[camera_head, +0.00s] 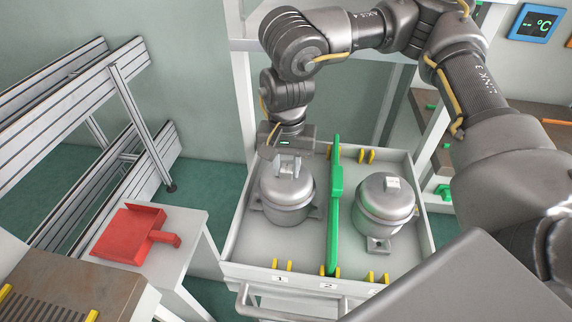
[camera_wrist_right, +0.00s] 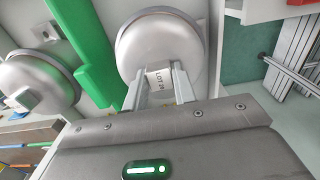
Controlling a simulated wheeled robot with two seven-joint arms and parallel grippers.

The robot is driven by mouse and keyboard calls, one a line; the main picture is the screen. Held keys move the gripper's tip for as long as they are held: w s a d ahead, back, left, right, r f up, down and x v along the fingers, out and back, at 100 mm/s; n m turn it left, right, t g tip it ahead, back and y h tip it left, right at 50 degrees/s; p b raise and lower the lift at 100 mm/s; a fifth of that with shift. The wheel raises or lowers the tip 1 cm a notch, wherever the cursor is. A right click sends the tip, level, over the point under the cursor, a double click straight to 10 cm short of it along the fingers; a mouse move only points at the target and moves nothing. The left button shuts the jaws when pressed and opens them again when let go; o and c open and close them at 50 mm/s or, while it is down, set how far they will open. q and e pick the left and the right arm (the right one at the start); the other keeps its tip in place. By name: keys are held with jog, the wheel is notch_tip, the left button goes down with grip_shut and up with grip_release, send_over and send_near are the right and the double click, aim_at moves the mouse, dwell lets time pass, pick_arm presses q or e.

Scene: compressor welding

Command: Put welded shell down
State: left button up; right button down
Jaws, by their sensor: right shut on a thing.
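The welded shell (camera_head: 287,210) is a grey domed metal can with feet at its base. It is upright in the left compartment of a white tray cart (camera_head: 232,262); I cannot tell whether its feet bear on the floor. My right gripper (camera_head: 289,166) is above it, shut on the block on its top. In the right wrist view, the two fingers (camera_wrist_right: 161,86) hold the labelled block, and the shell's dome (camera_wrist_right: 150,45) shows behind. The base is hidden there. My left gripper is in neither view.
A green divider (camera_head: 335,205) splits the tray. A second similar shell (camera_head: 385,210) stands in the right compartment. Yellow pegs (camera_head: 282,265) line the tray edges.

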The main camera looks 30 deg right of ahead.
jog(key=shift+f, duration=0.1)
jog(key=c, duration=1.1)
grip_release()
notch_tip(320, 180, up, 12)
jog(key=shift+r+p, duration=0.1)
jog(key=shift+p, duration=0.25)
